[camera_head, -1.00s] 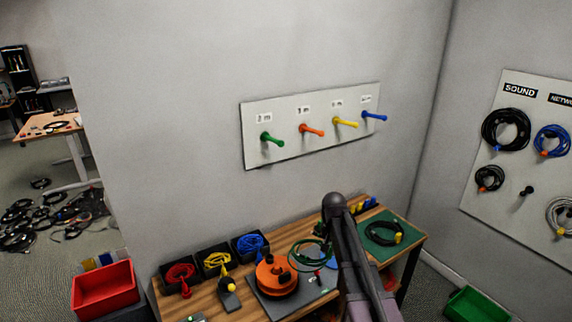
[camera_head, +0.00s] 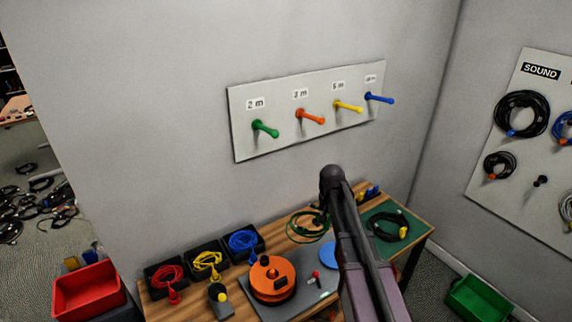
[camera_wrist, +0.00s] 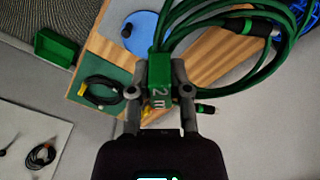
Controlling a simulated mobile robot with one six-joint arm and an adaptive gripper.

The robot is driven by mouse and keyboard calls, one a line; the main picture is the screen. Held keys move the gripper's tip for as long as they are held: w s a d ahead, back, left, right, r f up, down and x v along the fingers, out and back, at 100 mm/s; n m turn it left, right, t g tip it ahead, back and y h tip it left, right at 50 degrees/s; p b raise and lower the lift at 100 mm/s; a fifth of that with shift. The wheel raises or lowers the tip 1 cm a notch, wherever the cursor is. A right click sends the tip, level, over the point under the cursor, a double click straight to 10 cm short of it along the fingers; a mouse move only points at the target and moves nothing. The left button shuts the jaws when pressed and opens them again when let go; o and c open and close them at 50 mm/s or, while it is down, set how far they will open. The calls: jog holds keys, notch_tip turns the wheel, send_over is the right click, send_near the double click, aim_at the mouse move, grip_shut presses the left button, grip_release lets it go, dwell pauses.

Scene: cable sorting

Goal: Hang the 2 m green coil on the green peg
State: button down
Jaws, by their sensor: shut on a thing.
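The green coil (camera_head: 303,228) hangs in the air left of my arm in the head view, over the workbench. In the wrist view its loops (camera_wrist: 225,22) spread up and to the right from a green tag (camera_wrist: 160,90) marked "2 m". My gripper (camera_wrist: 160,76) is shut on this tag, one finger on each side. In the head view my arm mostly hides the gripper. The green peg (camera_head: 265,128) sticks out empty at the left end of the wall board (camera_head: 295,140), under a "2 m" label. The coil is below the peg, to its right, and apart from it.
Orange (camera_head: 312,116), yellow (camera_head: 349,106) and blue (camera_head: 380,98) pegs continue right along the board, all empty. The bench holds an orange reel (camera_head: 270,275), black bins of cables (camera_head: 207,262) and a green mat (camera_head: 378,217) with a black coil. The wall below the board is clear.

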jog(key=shift+a, duration=0.1)
dwell(0.3)
jog(key=w+a+r+m+t+y, duration=0.1)
jog(key=a+r+m+y, duration=0.1)
jog(key=a+y, duration=0.35)
jog(key=w+a+r+m+y, duration=0.2)
jog(key=a+y, duration=0.1)
jog(key=a, duration=0.5)
notch_tip(320, 180, up, 14)
jog(key=w+m+t+y, duration=0.1)
jog(key=m+t, duration=0.9)
jog(key=t, duration=0.4)
jog(key=shift+w+r+b, duration=0.15)
jog(key=shift+w+b, duration=0.15)
jog(key=shift+w, duration=0.1)
jog(key=shift+d+y, duration=0.1)
jog(key=shift+y, duration=0.25)
jog(key=shift+w, duration=0.25)
